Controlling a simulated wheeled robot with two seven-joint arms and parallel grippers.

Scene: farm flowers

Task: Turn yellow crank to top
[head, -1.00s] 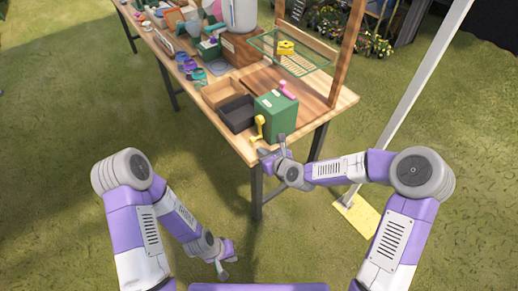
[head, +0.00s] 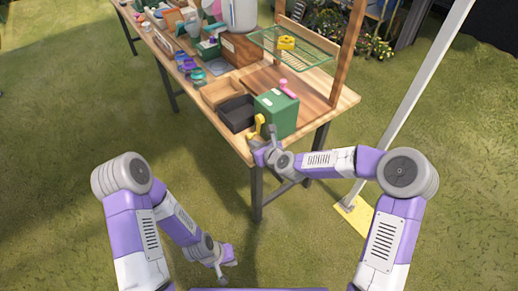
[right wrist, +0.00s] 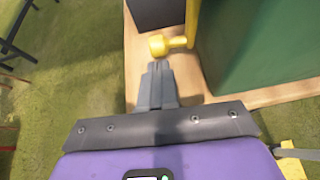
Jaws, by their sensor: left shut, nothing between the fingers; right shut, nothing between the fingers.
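The yellow crank (head: 257,127) is on the near left side of a green box (head: 278,114) at the table's near corner. In the right wrist view its rounded yellow knob (right wrist: 159,46) sits just beyond my fingertips, with a short arm running right toward the green box (right wrist: 262,45). My right gripper (head: 264,142) is shut and empty, close in front of the crank; in the right wrist view (right wrist: 160,68) its tips point at the knob with a very small gap or light contact, I cannot tell which. My left gripper (head: 223,272) is shut and empty, low over the grass.
A black bin (head: 237,113) and a wooden tray (head: 221,91) stand left of the green box. A pink handle (head: 287,88) is on the box's top. A green wire rack (head: 291,48) and a wooden post (head: 348,50) are behind. A white pole (head: 415,98) stands right.

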